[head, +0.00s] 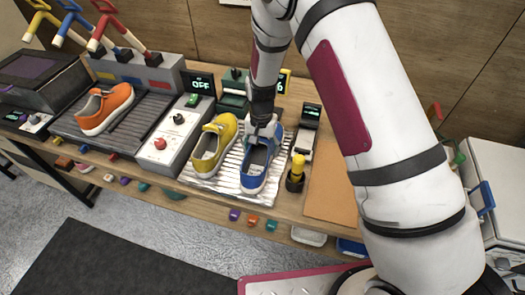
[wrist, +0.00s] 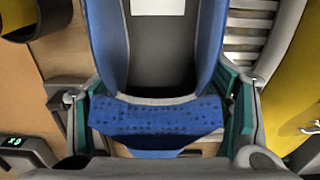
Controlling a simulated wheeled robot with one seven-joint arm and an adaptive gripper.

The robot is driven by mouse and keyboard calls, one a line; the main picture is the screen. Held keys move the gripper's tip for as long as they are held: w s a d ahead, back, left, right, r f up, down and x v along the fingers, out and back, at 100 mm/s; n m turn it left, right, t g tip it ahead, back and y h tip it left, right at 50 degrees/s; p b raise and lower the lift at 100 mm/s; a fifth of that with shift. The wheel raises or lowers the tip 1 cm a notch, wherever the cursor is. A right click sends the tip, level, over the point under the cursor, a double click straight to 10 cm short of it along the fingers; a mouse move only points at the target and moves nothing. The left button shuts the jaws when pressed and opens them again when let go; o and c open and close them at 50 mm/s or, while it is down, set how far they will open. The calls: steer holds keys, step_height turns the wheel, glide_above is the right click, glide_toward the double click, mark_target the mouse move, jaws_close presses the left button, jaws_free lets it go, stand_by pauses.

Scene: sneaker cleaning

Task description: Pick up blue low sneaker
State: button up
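The blue low sneaker (head: 256,172) sits on the ribbed light tray (head: 222,185), to the right of a yellow sneaker (head: 214,146). My gripper (head: 263,130) is down at the far end of the blue sneaker. In the wrist view, the blue sneaker (wrist: 155,115) lies between the two teal-padded fingers of my gripper (wrist: 160,120). The fingers are wide apart, one on each side of the shoe and very close to it. I cannot make out firm contact. Part of the shoe's far end is hidden by my gripper in the head view.
The yellow sneaker (wrist: 290,85) stands close beside the right finger. A yellow-topped bottle (head: 296,172) stands right of the blue sneaker. A grey control box (head: 174,138) is on the left, and an orange sneaker (head: 104,108) rests on a dark ribbed mat. An orange board (head: 328,192) lies at right.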

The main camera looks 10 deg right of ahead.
steer(key=c, duration=0.8)
